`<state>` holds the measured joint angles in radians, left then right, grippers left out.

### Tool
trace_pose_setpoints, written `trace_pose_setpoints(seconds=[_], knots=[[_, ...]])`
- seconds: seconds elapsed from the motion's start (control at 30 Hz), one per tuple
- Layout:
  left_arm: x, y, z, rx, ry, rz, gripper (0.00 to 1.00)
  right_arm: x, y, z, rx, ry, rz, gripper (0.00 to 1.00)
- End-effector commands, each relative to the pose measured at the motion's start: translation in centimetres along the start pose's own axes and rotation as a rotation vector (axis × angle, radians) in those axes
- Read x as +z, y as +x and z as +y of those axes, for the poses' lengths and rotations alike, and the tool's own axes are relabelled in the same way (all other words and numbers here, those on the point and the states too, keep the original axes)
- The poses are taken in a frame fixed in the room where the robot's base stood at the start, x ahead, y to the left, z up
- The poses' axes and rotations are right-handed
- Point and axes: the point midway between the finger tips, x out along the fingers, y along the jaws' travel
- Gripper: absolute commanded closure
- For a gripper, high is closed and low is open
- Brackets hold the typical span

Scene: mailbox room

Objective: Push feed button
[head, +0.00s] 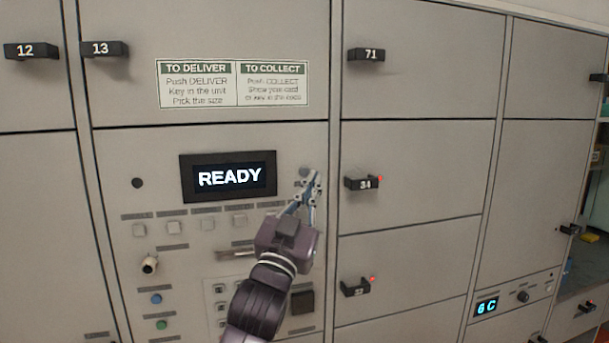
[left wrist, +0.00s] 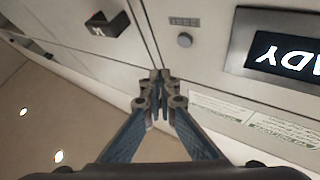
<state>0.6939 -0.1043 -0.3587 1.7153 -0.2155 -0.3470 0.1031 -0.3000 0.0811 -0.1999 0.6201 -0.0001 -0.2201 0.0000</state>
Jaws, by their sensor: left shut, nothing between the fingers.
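My left gripper (head: 311,177) is shut and empty, its fingertips pointing up at the panel to the right of the READY display (head: 230,178). A small round grey button (head: 304,170) shows just behind the fingertips. In the left wrist view, upside down, that button (left wrist: 184,40) sits beside the display (left wrist: 285,50), with a small label I cannot read clearly. There the closed fingertips (left wrist: 160,78) appear a little apart from the button. I cannot tell which button is the feed button. My right gripper is not in view.
Several small square buttons (head: 206,223) line up under the display. A keypad (head: 220,290), a knob (head: 149,265), a blue button (head: 156,299) and a green button (head: 162,324) are lower.

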Motion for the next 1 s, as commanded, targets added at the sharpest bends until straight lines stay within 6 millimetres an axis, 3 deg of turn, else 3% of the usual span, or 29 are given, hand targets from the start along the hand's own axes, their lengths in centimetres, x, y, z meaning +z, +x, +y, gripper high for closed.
trace_pose_setpoints(seconds=[0.33, 1.0], knots=[[1.8, 2.6, -1.8, 0.001, 0.001, 0.000, 1.00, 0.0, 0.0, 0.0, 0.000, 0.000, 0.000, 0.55], [2.1, 2.8, -2.0, 0.001, 0.000, 0.000, 1.00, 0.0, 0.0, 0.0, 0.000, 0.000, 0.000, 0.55]])
